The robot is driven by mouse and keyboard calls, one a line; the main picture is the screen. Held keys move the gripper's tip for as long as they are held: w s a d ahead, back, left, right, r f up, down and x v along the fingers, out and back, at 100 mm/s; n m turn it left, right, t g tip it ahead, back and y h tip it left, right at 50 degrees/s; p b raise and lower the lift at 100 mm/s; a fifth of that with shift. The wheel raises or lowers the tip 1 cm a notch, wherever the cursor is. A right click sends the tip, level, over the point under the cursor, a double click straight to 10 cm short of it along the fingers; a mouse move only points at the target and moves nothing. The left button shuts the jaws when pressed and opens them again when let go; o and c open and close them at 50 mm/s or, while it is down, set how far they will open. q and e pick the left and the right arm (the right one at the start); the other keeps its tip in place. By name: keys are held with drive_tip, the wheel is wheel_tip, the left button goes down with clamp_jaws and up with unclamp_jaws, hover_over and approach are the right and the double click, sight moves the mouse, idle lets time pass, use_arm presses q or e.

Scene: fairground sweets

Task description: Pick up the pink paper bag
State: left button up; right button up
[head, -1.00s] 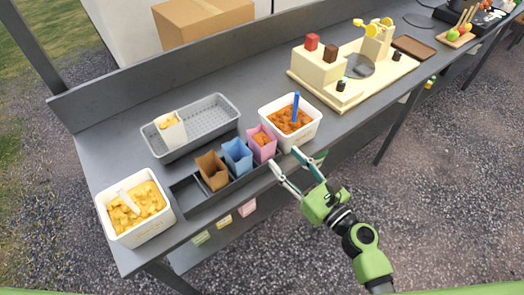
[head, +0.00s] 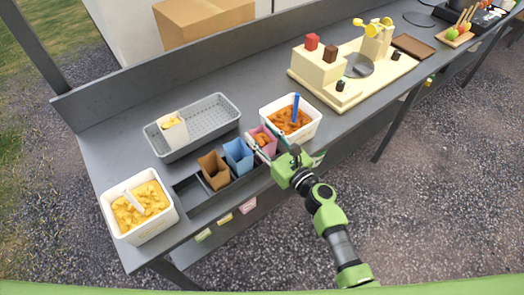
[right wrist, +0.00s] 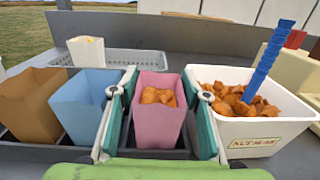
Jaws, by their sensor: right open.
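The pink paper bag (right wrist: 157,122) stands upright in the dark rack, filled with orange-brown pieces. It also shows in the head view (head: 263,143), partly hidden by my right gripper. My right gripper (right wrist: 162,100) is open, with one finger on each side of the pink bag in the right wrist view. The left finger is between the pink bag and the blue bag, and the right finger is between the pink bag and the nut tub. I cannot tell whether either finger touches the bag. My left gripper is not in view.
A blue bag (right wrist: 82,105) and a brown bag (right wrist: 33,104) stand in the same rack (head: 190,190). A white tub (right wrist: 252,133) of orange-brown pieces with a blue scoop stands close on the right. A grey tray (head: 205,125) lies behind, and a yellow-filled tub (head: 150,232) stands at left.

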drive_tip(key=c, duration=0.5)
